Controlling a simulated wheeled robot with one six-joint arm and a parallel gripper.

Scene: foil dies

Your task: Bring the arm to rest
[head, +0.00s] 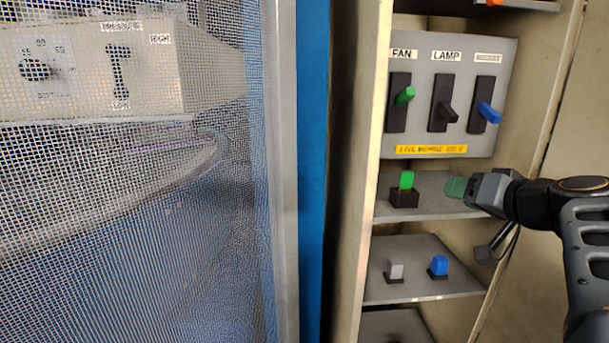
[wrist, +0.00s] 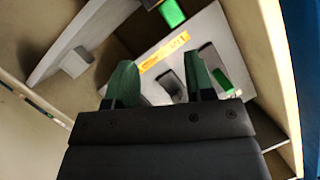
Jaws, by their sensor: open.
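My gripper (head: 456,188) is at the right side of the shelf unit in the head view, level with the middle shelf. Its green fingers stand apart and empty in the wrist view (wrist: 162,88). In the head view it is to the right of a small green block on a black holder (head: 405,186), with a gap between them. My arm reaches in from the right edge.
A grey panel (head: 420,120) above has green, black and blue switch levers. A lower shelf (head: 430,290) holds a grey block (head: 395,270) and a blue block (head: 438,265). A blue post (head: 312,150) and wire mesh (head: 140,240) fill the left, with a control box behind.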

